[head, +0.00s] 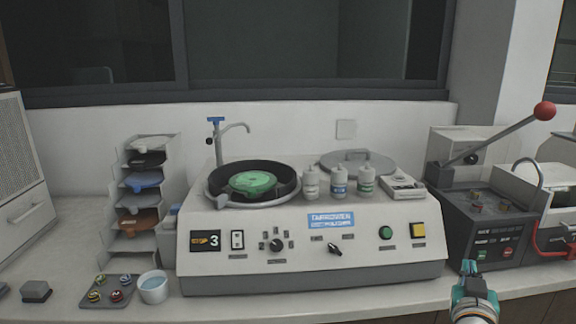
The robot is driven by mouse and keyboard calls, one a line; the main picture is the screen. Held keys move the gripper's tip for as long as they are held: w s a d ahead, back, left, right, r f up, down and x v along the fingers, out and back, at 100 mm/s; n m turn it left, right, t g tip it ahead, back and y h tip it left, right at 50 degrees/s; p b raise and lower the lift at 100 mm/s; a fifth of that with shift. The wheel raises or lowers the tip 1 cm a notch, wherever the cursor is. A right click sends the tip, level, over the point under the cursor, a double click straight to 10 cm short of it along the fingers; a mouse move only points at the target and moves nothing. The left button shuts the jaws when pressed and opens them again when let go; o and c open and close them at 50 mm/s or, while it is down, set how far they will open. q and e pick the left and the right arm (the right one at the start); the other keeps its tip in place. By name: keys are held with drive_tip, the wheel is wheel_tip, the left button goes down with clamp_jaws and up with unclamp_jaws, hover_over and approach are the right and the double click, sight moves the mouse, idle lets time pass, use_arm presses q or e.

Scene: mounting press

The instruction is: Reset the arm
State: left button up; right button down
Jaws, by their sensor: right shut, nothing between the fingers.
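My right gripper (468,267) is at the lower right of the head view, its teal fingers pointing up and away from me. It is shut and holds nothing. It shows in front of the counter's front edge, to the right of the polishing machine (280,270) and below the dark press unit (487,222). It appears apart from both. My left gripper is not in the view.
The press unit has a long lever with a red knob (545,111). The polisher carries a green disc (252,184) and several small bottles (339,181). At left are a disc rack (130,226), a sample tray (106,303) and a water cup (153,293).

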drive_tip(key=s+a+f+n+g+y+p, duration=0.1)
drive_tip(key=a+f+g+y, duration=0.15)
drive_tip(key=f, duration=0.65)
drive_tip(key=s+a+f+n+g+y+p, duration=0.15)
drive_tip(key=a+f, duration=0.25)
drive_tip(key=f, duration=0.5)
drive_tip(key=a+f+n+g+y, duration=0.1)
drive_tip(key=a+f+y, duration=0.15)
drive_tip(key=f, duration=0.55)
drive_tip(key=s+a+f+g+y, duration=0.1)
drive_tip(key=s+a+f+g, duration=0.2)
drive_tip(key=s+a+f, duration=0.2)
drive_tip(key=s+a+f+m+g+y, duration=0.1)
drive_tip(key=s+a+f+g+y, duration=0.1)
drive_tip(key=s, duration=0.8)
drive_tip(key=s+a+f+g+y, duration=0.2)
drive_tip(key=s+a+f+g, duration=0.3)
drive_tip(key=s+a+f, duration=0.2)
drive_tip(key=shift+s+a+f+p, duration=0.35)
drive_tip(key=shift+s+f, duration=0.4)
drive_tip(key=shift+f, duration=0.05)
drive_tip(key=shift+m+y, duration=0.25)
